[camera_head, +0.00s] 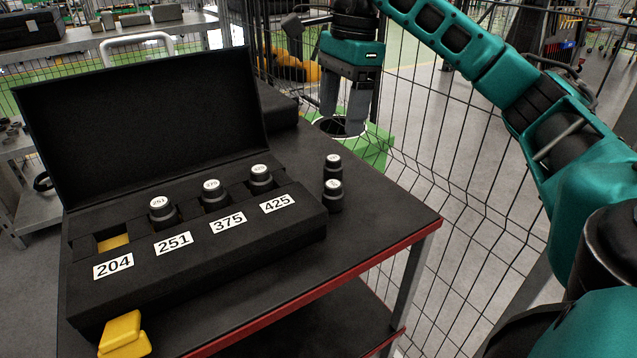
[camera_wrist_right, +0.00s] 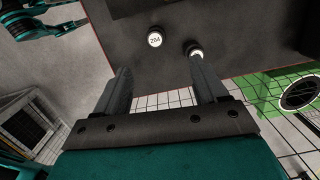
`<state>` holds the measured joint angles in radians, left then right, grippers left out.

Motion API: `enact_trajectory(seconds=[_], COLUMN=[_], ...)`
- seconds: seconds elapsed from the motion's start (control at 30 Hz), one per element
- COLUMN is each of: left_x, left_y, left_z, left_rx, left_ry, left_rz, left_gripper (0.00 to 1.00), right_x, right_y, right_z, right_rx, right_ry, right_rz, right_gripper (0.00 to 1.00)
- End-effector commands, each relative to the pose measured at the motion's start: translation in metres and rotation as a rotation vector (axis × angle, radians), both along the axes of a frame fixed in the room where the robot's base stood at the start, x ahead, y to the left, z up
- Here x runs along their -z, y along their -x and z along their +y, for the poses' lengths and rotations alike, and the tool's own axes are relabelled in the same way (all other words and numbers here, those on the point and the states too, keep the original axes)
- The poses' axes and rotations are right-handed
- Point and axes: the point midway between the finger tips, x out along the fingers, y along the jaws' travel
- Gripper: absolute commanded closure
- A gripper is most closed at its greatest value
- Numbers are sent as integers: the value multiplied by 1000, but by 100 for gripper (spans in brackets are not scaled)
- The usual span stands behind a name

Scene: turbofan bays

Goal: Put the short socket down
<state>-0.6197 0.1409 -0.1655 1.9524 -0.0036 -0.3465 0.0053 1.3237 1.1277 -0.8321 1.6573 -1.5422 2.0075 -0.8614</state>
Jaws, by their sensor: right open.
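Two dark sockets with white-labelled tops stand upright on the black cart top, right of the case: a rear one (camera_head: 333,166) and a front one (camera_head: 333,196). In the right wrist view one socket (camera_wrist_right: 154,40) reads 204, and the other (camera_wrist_right: 194,51) shows close by a fingertip; touching cannot be told. I cannot tell which is the short socket. My right gripper (camera_head: 342,120) points down behind the sockets, its fingers apart and nothing between them; they also show in the right wrist view (camera_wrist_right: 160,72). My left gripper is not in view.
An open black case (camera_head: 200,255) has slots marked 204, 251, 375 and 425. Slot 204 (camera_head: 113,242) is empty with yellow showing; the others hold sockets. A yellow latch (camera_head: 122,335) sits at its front. A wire fence (camera_head: 480,170) stands behind the red-edged cart (camera_head: 385,225).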

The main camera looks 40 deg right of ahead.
Motion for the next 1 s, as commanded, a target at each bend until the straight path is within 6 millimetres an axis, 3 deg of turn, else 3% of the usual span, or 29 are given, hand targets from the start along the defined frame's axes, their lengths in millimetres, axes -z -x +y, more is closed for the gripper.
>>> enact_trajectory(seconds=[0.13, 0.23, 0.5, 0.77, 1.0], left_x=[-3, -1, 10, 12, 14], left_y=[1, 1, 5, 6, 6], left_z=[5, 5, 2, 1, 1], left_rx=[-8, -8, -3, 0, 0], left_ry=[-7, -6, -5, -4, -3], left_rz=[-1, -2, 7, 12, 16], left_gripper=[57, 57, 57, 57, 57], right_x=[-3, 6, 55, 76, 110], right_y=[4, 5, 4, 3, 9], right_z=[-7, -8, -2, 2, 9], right_rx=[99, 118, 117, 115, 116], right_ry=[-1, 0, 1, 0, 0], right_rz=[8, 10, 11, 8, 11], right_gripper=[29, 29, 29, 29, 29])
